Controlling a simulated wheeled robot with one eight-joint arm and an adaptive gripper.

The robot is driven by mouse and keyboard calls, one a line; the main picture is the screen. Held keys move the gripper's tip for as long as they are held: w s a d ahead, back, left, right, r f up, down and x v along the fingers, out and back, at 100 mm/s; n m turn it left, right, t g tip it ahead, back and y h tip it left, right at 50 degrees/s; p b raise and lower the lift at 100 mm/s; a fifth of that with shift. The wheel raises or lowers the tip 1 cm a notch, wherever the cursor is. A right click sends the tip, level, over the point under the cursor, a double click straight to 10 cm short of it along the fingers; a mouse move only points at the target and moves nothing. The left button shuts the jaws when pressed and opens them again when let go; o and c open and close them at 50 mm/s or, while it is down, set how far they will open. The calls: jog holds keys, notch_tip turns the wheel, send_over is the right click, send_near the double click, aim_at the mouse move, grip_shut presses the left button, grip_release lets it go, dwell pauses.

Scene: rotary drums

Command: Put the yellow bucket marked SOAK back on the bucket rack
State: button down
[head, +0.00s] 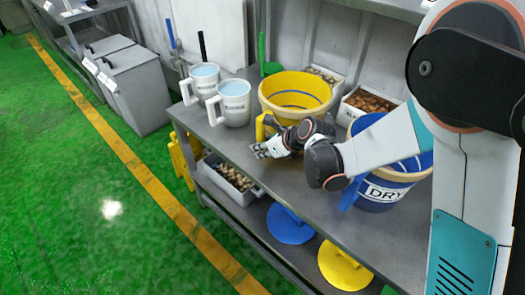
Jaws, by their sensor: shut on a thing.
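The yellow bucket (292,106) stands upright on the grey metal bench (228,140), or just above it; I cannot tell which. It has a pale rim, and its inside looks yellow. Its SOAK mark does not show. My gripper (266,147) is at the bucket's near left side, shut on its yellow handle (261,126). The fingers and wrist hide part of the handle and the bucket's lower front. I cannot tell which piece of furniture is the bucket rack.
A blue bucket marked DRY (382,194) stands right, partly behind my arm. Two white jugs (234,104) stand left. Bins of brown pieces (368,101) sit behind. The lower shelf holds a grey bin (228,186) and blue and yellow discs (289,224). Green floor left is clear.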

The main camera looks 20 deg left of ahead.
jog(key=shift+f, duration=0.2)
jog(key=c, duration=1.5)
grip_release()
jog(key=shift+r, duration=0.2)
jog(key=p+v, duration=0.4)
jog(key=v, duration=0.8)
jog(key=shift+d+f, duration=0.1)
jog(key=shift+f, duration=0.05)
